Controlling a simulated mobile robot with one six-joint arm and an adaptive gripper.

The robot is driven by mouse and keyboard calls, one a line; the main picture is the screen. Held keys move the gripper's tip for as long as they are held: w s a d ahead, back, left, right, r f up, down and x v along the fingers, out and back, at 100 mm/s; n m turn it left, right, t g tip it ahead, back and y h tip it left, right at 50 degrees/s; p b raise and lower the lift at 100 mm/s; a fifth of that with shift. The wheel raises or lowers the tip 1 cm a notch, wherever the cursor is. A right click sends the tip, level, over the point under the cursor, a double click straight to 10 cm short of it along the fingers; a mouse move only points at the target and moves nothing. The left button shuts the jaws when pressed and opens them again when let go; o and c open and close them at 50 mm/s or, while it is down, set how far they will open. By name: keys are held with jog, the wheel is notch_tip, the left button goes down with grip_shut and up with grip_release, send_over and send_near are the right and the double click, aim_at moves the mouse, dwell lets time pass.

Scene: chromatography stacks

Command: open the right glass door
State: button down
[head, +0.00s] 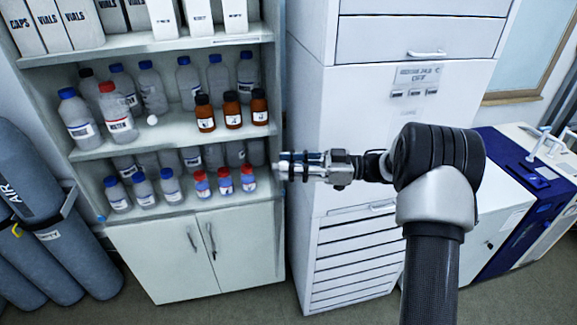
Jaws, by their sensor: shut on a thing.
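The cabinet (190,132) has an upper section of shelves with bottles, seen clearly or through clear glass. The right glass door is hard to make out, and I cannot tell its exact angle. A small white knob (152,119) shows in front of the middle shelf. My gripper (283,167) reaches left to the right edge of the cabinet's upper section, level with the lower bottle shelf. It is shut on a small part there, which looks like the right glass door's knob; the fingers mostly hide it.
Brown bottles (232,112) and small red-and-blue bottles (225,181) stand on the shelves left of my gripper. A tall white drawer unit (360,130) stands close on the right. Grey gas cylinders (40,215) stand at the left. Lower solid doors (235,245) are shut.

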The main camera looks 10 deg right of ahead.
jog(key=shift+r, duration=0.2)
jog(key=c, duration=1.3)
grip_release()
jog(key=shift+f, duration=0.1)
jog(key=v, duration=1.2)
